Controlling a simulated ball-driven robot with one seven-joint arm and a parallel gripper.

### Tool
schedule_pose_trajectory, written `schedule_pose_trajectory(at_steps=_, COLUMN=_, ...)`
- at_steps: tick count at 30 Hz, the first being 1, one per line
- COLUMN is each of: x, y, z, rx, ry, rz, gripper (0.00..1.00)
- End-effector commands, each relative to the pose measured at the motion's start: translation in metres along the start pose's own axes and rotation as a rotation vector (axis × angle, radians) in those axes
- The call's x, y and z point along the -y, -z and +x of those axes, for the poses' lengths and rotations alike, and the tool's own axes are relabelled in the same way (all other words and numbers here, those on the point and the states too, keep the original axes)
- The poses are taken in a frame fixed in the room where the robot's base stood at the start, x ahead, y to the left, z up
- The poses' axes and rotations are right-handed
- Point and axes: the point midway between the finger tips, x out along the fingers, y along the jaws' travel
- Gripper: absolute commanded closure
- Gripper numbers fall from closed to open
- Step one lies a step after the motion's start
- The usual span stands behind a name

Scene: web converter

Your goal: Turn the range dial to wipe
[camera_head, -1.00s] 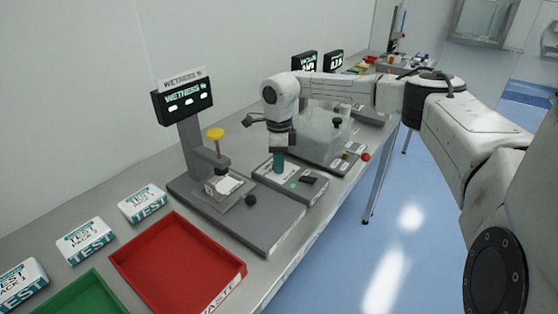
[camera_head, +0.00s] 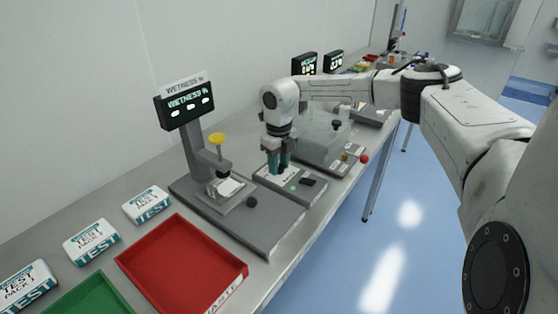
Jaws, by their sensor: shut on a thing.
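The low grey control panel (camera_head: 312,196) lies on the bench right of the wetness tester. It has a white label, a green spot (camera_head: 293,188) and a black part (camera_head: 307,182). My gripper (camera_head: 278,170) points straight down at the panel's far left part, with two teal fingers side by side. It is shut on the range dial, which the fingers and hand hide. The dial's pointer and its setting marks cannot be read.
The wetness tester (camera_head: 275,226), with a display (camera_head: 188,105) and yellow knob (camera_head: 217,138), stands left of the panel. A clear-covered device (camera_head: 322,135) with a red knob (camera_head: 364,158) is behind. Red (camera_head: 205,290) and green (camera_head: 75,300) trays and several test packs (camera_head: 92,241) are nearer.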

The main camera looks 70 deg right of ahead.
Motion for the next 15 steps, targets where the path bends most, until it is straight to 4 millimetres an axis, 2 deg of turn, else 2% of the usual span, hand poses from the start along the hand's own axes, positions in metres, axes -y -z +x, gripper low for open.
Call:
schedule_pose_trajectory(at_steps=6, x=-0.0003, y=-0.0002, z=-0.0021, rx=0.000, ry=0.000, rz=0.144, gripper=0.95)
schedule_pose_trajectory(at_steps=15, x=-0.0008, y=-0.0007, z=-0.0016, rx=0.001, ry=0.000, rz=0.252, gripper=0.95)
